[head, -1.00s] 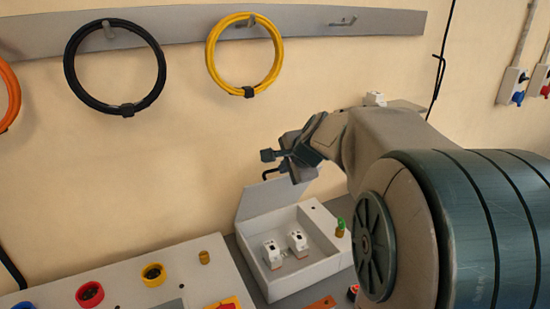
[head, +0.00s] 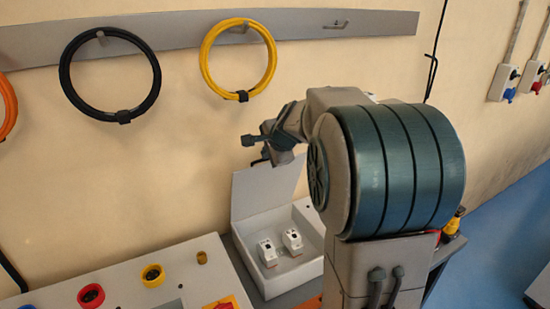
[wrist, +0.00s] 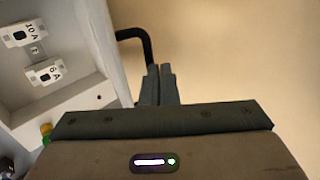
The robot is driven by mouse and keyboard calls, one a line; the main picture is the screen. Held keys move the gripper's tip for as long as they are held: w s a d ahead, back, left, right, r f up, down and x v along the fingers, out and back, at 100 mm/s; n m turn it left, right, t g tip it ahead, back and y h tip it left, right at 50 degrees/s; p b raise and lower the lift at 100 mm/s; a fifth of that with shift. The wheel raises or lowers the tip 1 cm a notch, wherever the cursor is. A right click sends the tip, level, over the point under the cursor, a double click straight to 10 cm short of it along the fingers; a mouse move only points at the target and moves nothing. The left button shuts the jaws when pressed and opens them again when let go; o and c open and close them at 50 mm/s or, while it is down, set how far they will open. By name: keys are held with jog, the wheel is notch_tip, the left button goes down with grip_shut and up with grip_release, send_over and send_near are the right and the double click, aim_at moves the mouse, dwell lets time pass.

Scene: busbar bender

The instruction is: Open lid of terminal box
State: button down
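The terminal box (head: 285,281) is a white box below the wall, with its inside in view. Its lid (head: 262,192) stands steeply up along the back edge. A bent black handle (head: 257,162) sticks out from the lid; it also shows in the wrist view (wrist: 147,40). My gripper (head: 264,148) is at this handle, above the lid. In the wrist view, its fingers (wrist: 160,72) are close together, with the handle's end running in at the fingertips. The exact contact is partly hidden.
Two white breakers (head: 280,246) sit inside the box. A control panel (head: 130,270) with coloured rings stands to the left. A black cable ring (head: 66,75) and a yellow one (head: 205,65) hang from a wall rail. My arm hides the box's right side.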

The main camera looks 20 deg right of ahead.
jog(key=shift+w+a+r, duration=0.1)
jog(key=shift+w+r, duration=0.05)
jog(key=shift+w, duration=0.8)
jog(key=s+r+p, duration=0.1)
jog(key=r, duration=0.1)
jog(key=s+r+p, duration=0.2)
jog(key=r, duration=0.1)
jog(key=s+r+p, duration=0.1)
jog(key=r+p, duration=0.1)
jog(key=shift+s+r, duration=0.25)
jog(key=shift+r, duration=0.05)
jog(key=s+a+f+n+g+b, duration=0.1)
jog(key=s+a+f+n, duration=0.2)
jog(key=s, duration=0.7)
jog(key=s+a+f+n+g+b, duration=0.1)
jog(key=s+a+f+n+g, duration=0.1)
jog(key=s+n, duration=0.6)
jog(key=s+a+f+n+g+h+b, duration=0.1)
jog(key=s+a+f+n, duration=0.3)
jog(key=s, duration=0.9)
notch_tip(320, 180, down, 3)
jog(key=shift+r+n+g, duration=0.2)
jog(key=shift+n+g, duration=0.4)
jog(key=shift+n, duration=0.3)
